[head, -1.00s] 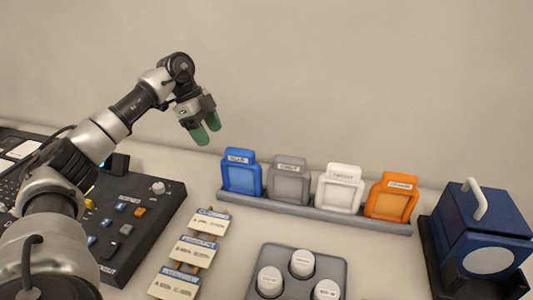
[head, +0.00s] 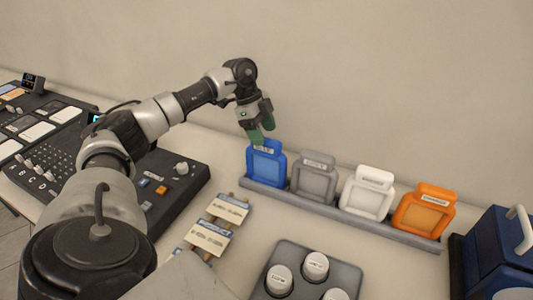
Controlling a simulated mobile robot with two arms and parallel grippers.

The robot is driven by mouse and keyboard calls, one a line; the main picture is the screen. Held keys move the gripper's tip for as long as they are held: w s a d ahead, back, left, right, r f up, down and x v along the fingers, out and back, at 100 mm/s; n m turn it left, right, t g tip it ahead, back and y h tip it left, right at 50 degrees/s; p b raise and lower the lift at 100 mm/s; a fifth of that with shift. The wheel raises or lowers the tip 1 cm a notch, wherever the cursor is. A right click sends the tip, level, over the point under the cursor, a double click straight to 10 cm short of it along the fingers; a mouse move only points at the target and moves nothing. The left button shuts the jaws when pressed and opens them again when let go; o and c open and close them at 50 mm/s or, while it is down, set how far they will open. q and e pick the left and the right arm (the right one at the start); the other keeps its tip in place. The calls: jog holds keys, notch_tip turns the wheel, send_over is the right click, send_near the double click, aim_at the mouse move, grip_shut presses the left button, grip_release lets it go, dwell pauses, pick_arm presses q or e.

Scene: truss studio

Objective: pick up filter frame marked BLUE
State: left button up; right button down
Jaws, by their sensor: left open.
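The blue filter frame (head: 266,167) stands upright at the left end of a grey rack (head: 340,216) in the head view. Its label sits at its top edge and is partly covered by my gripper's fingers. My left gripper (head: 262,132) is open, pointing down, with its green fingertips right at the top of the blue frame. I cannot tell whether the fingers touch it. My right gripper is not in view.
Grey (head: 314,178), white (head: 366,194) and orange (head: 424,211) frames stand to the right in the same rack. A grey tray with white-capped jars (head: 315,266) is in front. A dark blue case (head: 496,250) stands at far right. A control panel (head: 172,190) is at left.

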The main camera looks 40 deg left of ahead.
aim_at(266, 163)
pick_arm(q)
jog(key=shift+x, duration=1.65)
jog(key=shift+a, duration=0.1)
jog(key=shift+c, duration=0.2)
grip_shut()
